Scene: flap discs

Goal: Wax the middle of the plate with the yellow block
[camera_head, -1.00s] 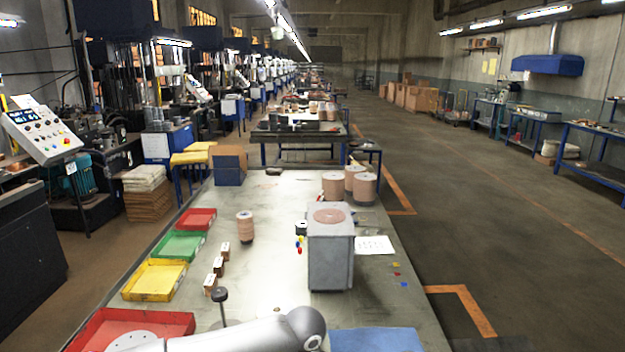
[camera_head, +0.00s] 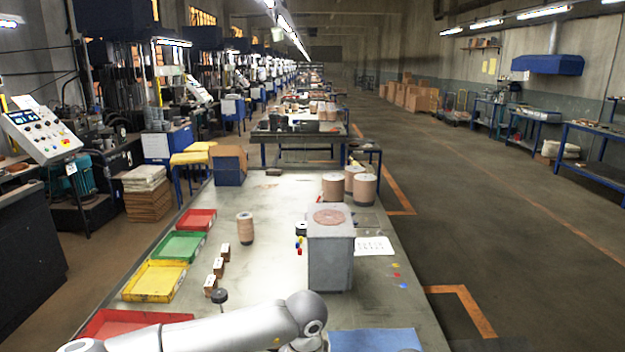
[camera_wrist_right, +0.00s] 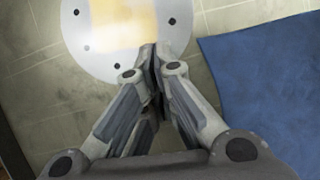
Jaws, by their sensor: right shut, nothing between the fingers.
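A pale round plate (camera_wrist_right: 95,62) with several small dark holes fills the top middle of the right wrist view, cut off by the frame edge. A soft-edged yellow patch (camera_wrist_right: 122,22) covers its middle; I cannot tell whether this is the yellow block or a layer on the plate. My right gripper (camera_wrist_right: 155,52) is shut and empty, its fingertips over the plate's lower edge in the picture. I cannot tell whether they touch it. My left gripper is not in view. In the head view a grey arm of mine crosses the bottom and hides the near table.
A blue mat (camera_wrist_right: 265,75) lies right of the plate; it also shows in the head view (camera_head: 375,341). A grey box (camera_head: 330,255) stands on the table (camera_head: 285,205). Red, green and yellow trays (camera_head: 155,281) line the left edge, near small blocks and a black knob (camera_head: 220,298).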

